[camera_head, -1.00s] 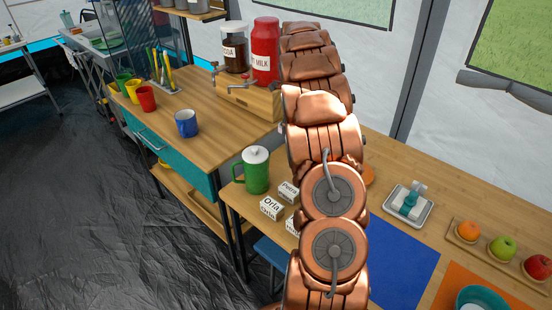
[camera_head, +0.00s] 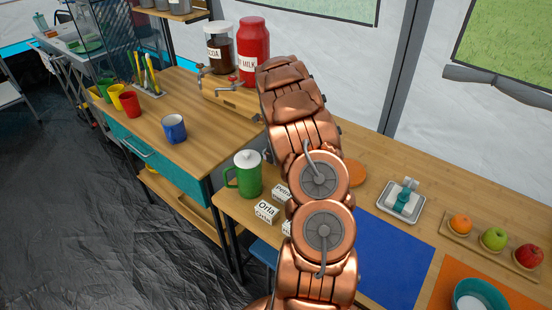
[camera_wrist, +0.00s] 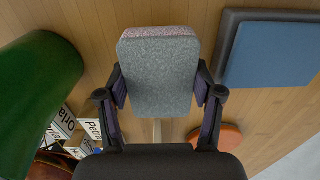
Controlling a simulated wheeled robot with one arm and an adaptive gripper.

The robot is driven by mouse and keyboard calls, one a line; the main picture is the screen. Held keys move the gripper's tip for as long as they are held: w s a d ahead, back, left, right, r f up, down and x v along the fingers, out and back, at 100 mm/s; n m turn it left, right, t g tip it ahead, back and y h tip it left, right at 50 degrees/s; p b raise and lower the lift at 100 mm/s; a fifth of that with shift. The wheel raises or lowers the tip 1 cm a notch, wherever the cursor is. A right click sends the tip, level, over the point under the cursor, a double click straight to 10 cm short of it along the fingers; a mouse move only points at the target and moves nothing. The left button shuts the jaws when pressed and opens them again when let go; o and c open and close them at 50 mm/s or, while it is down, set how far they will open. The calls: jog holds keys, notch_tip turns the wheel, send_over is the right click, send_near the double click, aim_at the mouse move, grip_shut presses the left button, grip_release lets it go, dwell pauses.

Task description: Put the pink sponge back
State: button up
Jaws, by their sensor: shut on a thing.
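The sponge (camera_wrist: 158,75) shows in the wrist view as a grey speckled block with a pinkish strip along its top edge. My gripper (camera_wrist: 160,97) is shut on it, with one dark finger on each side. It is held over a wooden surface; the height is hard to judge. In the head view my copper arm hides the gripper and the sponge. A small grey tray (camera_head: 386,208) with a teal and white object (camera_head: 404,194) sits on the wooden table (camera_head: 425,177), right of my arm.
A green lidded jug (camera_head: 247,174) and name cards (camera_head: 266,211) stand close left of my arm. An orange disc (camera_head: 355,172) and a blue mat (camera_head: 395,255) lie right of it. Fruit on a board (camera_head: 476,243) is farther right. The wrist view shows a dark-edged blue panel (camera_wrist: 270,52).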

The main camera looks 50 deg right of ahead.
jog(key=shift+f+p, duration=0.35)
jog(key=shift+f, duration=1.3)
jog(key=shift+f, duration=0.1)
jog(key=shift+f, duration=0.1)
jog(key=o, duration=1.2)
